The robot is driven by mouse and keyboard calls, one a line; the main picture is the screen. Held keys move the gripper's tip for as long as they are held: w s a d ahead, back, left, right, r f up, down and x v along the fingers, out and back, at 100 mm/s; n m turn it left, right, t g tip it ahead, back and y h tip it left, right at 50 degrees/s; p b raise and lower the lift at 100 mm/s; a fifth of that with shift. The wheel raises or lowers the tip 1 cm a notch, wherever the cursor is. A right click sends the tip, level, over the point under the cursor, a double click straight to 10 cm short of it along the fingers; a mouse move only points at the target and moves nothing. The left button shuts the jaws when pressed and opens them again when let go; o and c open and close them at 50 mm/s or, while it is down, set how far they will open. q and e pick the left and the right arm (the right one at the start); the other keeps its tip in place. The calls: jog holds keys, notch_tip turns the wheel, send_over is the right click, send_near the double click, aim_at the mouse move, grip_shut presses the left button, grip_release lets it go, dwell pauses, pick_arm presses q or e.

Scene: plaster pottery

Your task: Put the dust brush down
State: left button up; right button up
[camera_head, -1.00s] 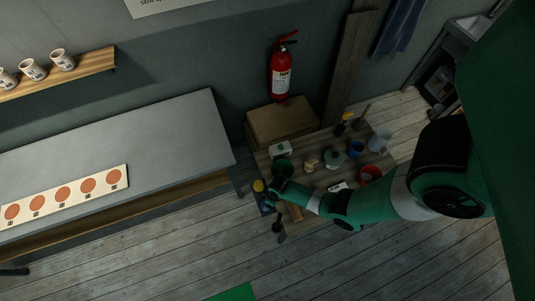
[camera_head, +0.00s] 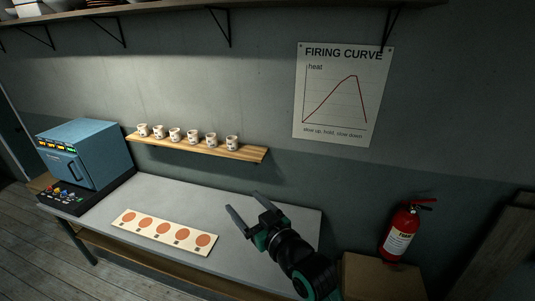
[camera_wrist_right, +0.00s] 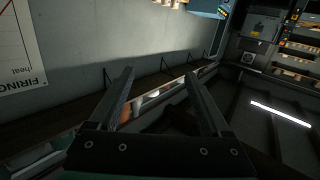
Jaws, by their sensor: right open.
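My right gripper (camera_head: 244,204) is open and empty in the head view, its two dark fingers apart above the right part of the grey bench (camera_head: 300,217). In the right wrist view, the gripper (camera_wrist_right: 159,74) has nothing between its fingers. No dust brush can be made out in either current view. My left gripper is not in view.
A strip with several orange discs (camera_head: 165,231) lies on the bench. A blue kiln (camera_head: 85,155) stands left. Cups line a wooden wall shelf (camera_head: 190,147). A fire extinguisher (camera_head: 402,232) hangs right, above a cardboard box (camera_head: 385,278). The air above the bench looks free.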

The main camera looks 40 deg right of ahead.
jog(key=s+a+r+t+y, duration=0.1)
jog(key=s+a+r+t, duration=0.2)
jog(key=r, duration=0.7)
jog(key=s+a+r+t, duration=0.2)
jog(key=s+r, duration=0.1)
jog(key=r, duration=0.7)
jog(key=s+a+r+n+t+y, duration=0.1)
jog(key=s+a+r+t, duration=0.3)
jog(key=s+r, duration=0.7)
notch_tip(320, 180, up, 3)
jog(key=shift+s+t+y, duration=0.4)
jog(key=shift+t+y, duration=0.3)
jog(key=shift+y, duration=0.2)
